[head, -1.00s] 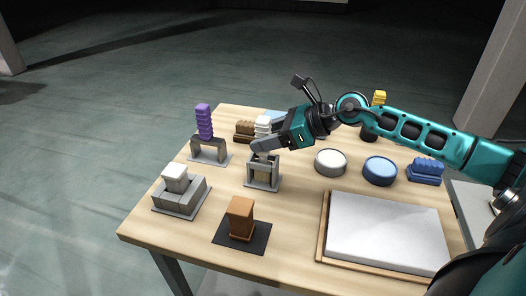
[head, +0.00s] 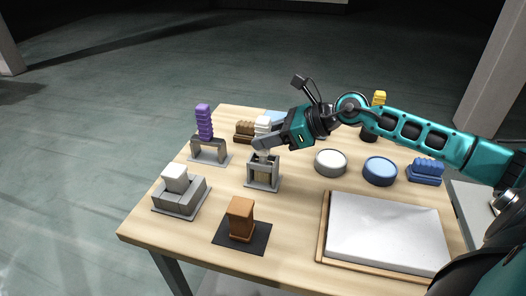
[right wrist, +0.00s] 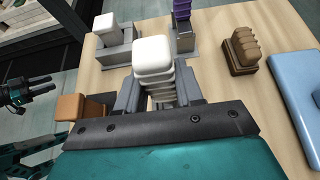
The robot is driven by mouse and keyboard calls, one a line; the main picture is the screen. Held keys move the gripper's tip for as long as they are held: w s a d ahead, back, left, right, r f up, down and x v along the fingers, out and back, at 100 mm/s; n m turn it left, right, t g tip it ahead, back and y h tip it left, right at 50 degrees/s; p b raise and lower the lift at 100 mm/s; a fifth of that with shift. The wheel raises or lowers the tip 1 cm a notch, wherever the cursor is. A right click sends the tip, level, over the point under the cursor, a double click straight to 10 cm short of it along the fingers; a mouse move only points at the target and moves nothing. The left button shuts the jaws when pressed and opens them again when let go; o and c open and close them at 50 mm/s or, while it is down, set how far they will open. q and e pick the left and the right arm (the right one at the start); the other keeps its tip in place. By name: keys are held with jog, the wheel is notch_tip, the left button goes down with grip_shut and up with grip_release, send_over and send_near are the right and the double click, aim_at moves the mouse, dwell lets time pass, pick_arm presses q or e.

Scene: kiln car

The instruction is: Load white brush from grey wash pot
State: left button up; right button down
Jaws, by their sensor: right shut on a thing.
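The white brush (head: 263,123) has a ribbed white body. My right gripper (head: 262,144) is shut on it, directly over the grey wash pot (head: 262,185), a small open-fronted box on a base plate. In the right wrist view the brush (right wrist: 153,55) stands between the two grey fingers, its rounded top towards the camera. The fingers hide its lower part, and I cannot tell whether its bottom is clear of the pot. A dark gripper (right wrist: 40,90), seemingly my left one, shows small at the left edge of the right wrist view.
A purple brush (head: 204,122) stands on a grey arch. A white block (head: 176,173) sits in a grey holder, and an orange-brown block (head: 241,215) on a dark mat. A brown brush (head: 244,131) is behind. Round pots and a white-topped tray (head: 385,235) lie to the right.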

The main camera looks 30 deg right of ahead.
aim_at(267, 119)
jog(key=shift+r, duration=0.1)
jog(key=shift+r+p, duration=0.7)
jog(key=shift+r, duration=0.35)
jog(key=shift+r+p, duration=1.7)
jog(key=shift+r, duration=0.8)
jog(key=shift+r+p, duration=1.6)
jog(key=shift+r, duration=0.8)
